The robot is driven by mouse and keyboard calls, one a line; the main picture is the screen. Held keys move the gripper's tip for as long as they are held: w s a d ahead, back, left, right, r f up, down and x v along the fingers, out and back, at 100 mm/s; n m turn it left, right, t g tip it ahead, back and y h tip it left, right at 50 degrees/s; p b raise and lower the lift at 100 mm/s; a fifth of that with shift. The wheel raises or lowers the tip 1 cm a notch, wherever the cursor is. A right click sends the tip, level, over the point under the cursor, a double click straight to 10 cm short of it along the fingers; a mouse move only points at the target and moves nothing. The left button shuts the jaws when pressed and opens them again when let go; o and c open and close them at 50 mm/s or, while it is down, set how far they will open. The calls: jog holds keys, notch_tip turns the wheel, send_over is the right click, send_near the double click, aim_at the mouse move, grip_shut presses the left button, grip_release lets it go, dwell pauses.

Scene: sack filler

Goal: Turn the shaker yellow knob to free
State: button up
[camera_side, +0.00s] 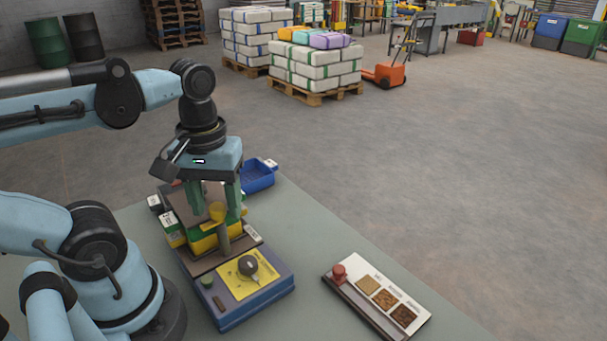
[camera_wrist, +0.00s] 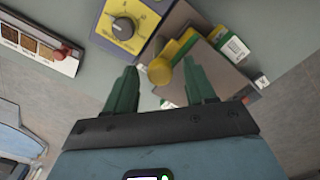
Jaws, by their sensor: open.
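The yellow knob (camera_side: 217,211) sits at the top of a short grey post on the shaker, behind the dial panel. It also shows in the wrist view (camera_wrist: 160,72) as a round yellow head. My gripper (camera_side: 214,208) points down over the shaker, its two green fingers apart. In the wrist view my gripper (camera_wrist: 160,69) has one finger on each side of the knob, with a gap at each side visible. I cannot tell how far the fingertips are above or beside it in depth. Marks for the knob's positions are not readable.
A black dial (camera_side: 248,265) on a yellow plate is at the front of the blue base (camera_side: 255,303). A green button (camera_side: 207,282) is beside it. A panel (camera_side: 378,300) with a red button and brown samples lies right. A blue tray (camera_side: 258,177) stands behind.

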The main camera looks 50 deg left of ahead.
aim_at(217, 206)
notch_tip(217, 206, up, 12)
dwell(0.6)
